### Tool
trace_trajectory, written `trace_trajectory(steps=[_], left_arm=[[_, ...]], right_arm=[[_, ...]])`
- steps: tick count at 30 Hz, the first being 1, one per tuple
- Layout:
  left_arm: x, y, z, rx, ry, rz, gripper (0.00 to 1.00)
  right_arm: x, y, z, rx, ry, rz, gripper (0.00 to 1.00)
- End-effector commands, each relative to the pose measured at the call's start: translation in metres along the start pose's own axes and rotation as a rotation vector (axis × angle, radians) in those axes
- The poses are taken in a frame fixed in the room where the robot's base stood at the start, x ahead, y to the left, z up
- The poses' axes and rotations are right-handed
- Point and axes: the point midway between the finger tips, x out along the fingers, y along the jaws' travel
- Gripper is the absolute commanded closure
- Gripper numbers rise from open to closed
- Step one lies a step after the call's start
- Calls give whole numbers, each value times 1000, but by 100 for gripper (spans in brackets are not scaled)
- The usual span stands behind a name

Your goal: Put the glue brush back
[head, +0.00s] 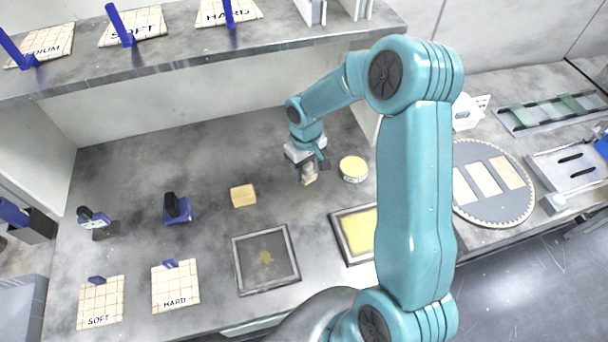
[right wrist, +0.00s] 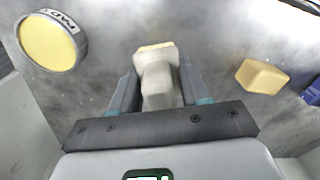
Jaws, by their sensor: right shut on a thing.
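The glue brush (head: 309,178) is a short, pale, stubby piece; its end has a yellowish face. In the right wrist view the brush (right wrist: 158,78) sits between the two fingers of my right gripper (right wrist: 160,90), which is shut on it. In the head view my right gripper (head: 308,168) is over the back of the bench, just left of a round tin (head: 353,168) with yellow contents. The tin (right wrist: 52,42) shows at the upper left in the right wrist view, apart from the brush. I cannot tell whether the brush touches the bench. My left gripper is not in view.
A yellow block (head: 243,195) lies left of the gripper. In front are a grey framed tray (head: 240,270) and a yellow-filled tray (head: 355,230), partly behind my arm. Labelled pads and blue-handled tools stand at left. A shelf (head: 200,60) overhangs the back. A round platen (head: 490,210) is at right.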

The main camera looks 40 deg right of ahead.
Motion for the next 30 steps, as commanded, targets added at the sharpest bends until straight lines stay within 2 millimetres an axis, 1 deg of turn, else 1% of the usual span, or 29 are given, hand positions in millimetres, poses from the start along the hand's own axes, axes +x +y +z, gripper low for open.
trace_trajectory(steps=[4,9,11,13,19,23,24,26,27,30], left_arm=[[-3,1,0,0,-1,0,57],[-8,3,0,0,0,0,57],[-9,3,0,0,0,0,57],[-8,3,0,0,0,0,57],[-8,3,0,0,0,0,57],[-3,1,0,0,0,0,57],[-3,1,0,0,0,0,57],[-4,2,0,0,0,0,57],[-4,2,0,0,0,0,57],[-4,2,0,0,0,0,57]], right_arm=[[13,0,-1,0,-1,0,92],[40,0,-2,-1,-3,-1,92],[45,0,-2,1,0,-1,92],[48,0,-3,1,0,0,92],[48,0,-3,0,2,0,92],[52,0,-3,0,2,0,92],[52,0,-3,0,2,0,51],[51,0,-3,0,2,0,31],[51,0,-3,0,1,0,29],[51,0,-3,0,1,0,29]])
